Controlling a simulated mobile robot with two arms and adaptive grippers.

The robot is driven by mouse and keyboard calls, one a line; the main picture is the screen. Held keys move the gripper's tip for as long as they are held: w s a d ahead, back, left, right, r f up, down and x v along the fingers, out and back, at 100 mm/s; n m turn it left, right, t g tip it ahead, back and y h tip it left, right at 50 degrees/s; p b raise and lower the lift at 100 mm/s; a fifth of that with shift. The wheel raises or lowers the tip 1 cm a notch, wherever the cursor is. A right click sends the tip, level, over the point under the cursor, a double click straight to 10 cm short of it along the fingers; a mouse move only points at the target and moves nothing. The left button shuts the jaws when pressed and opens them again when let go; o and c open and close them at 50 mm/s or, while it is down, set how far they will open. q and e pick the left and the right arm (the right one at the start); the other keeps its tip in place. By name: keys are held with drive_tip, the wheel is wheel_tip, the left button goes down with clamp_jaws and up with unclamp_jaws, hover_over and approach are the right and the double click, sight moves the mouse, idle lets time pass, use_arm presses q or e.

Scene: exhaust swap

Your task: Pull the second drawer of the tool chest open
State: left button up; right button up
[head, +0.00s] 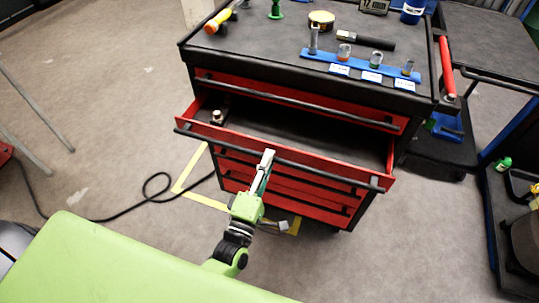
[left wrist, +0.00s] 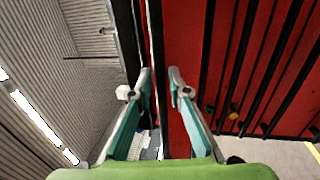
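The tool chest (head: 193,62) is red with a dark top and stands in the middle of the head view. Its second drawer (head: 190,128) is pulled well out, with its dark inside showing. A long dark handle (head: 325,173) runs along the drawer's front. My left gripper (head: 267,157) is at the middle of this handle. My right gripper is not in view.
The top drawer (head: 300,97) and the lower drawers (head: 290,188) are shut. A small dark item with a light knob (head: 217,117) lies in the open drawer. Sockets stand on a blue rail (head: 350,65) on the chest top. A dark cart stands at right; a black cable (head: 125,215) lies on the floor.

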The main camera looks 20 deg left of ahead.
use_arm(q)
drive_tip(key=shift+w+r, duration=0.1)
drive_tip(key=shift+w, duration=0.6)
clamp_jaws()
drive_tip(key=shift+s, duration=0.1)
